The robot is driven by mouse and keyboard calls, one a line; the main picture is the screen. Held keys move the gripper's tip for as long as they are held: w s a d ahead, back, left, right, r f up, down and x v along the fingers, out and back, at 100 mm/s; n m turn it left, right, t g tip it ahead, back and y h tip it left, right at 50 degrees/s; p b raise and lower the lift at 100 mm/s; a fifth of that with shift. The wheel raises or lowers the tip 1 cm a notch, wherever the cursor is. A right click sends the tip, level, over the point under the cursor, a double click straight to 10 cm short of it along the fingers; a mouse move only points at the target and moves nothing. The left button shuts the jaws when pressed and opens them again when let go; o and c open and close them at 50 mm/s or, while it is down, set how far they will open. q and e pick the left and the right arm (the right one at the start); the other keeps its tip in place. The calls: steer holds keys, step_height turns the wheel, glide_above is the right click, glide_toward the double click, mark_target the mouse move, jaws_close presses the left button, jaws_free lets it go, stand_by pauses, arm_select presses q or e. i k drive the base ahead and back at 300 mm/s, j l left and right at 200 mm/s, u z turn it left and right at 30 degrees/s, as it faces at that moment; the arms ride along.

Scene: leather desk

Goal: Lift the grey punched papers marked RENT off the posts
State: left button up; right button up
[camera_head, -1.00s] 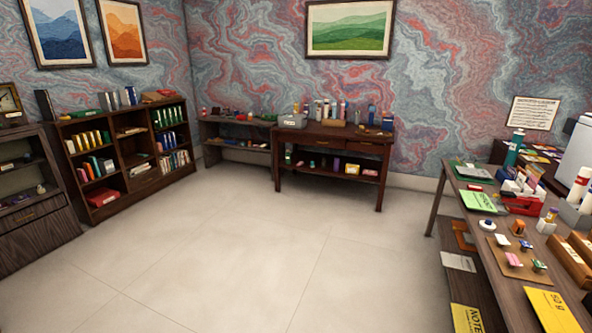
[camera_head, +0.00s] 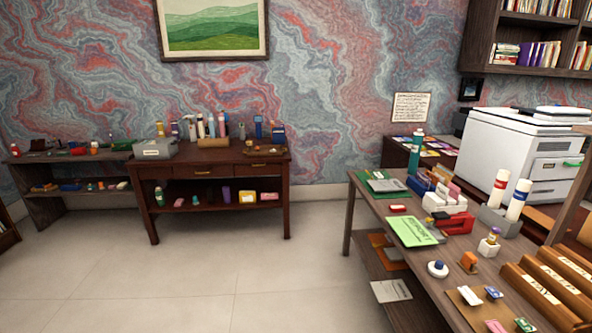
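No papers that I can read as RENT, and no posts that I can make out, show in the head view. A small grey sheet (camera_head: 387,184) lies on a green board (camera_head: 372,174) at the far left corner of the right-hand desk (camera_head: 352,214). Its marking is too small to read. Another pale grey sheet (camera_head: 391,290) lies on that desk's lower shelf, also unreadable. Neither of my grippers is in view.
The right-hand desk also holds a green printed sheet (camera_head: 412,231), a red stapler-like item (camera_head: 457,222), glue sticks (camera_head: 498,188) and wooden labelled racks (camera_head: 545,292). A white printer (camera_head: 515,150) stands behind. A dark wooden desk (camera_head: 215,172) is at the wall. The floor (camera_head: 190,285) between is clear.

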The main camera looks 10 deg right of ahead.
mark_target(391, 184)
steer(key=i+z, duration=0.2)
steer(key=i, duration=0.5)
steer(key=i+z, duration=0.15)
steer(key=i, duration=0.6)
steer(key=i+j+z, duration=0.2)
steer(key=i, duration=0.5)
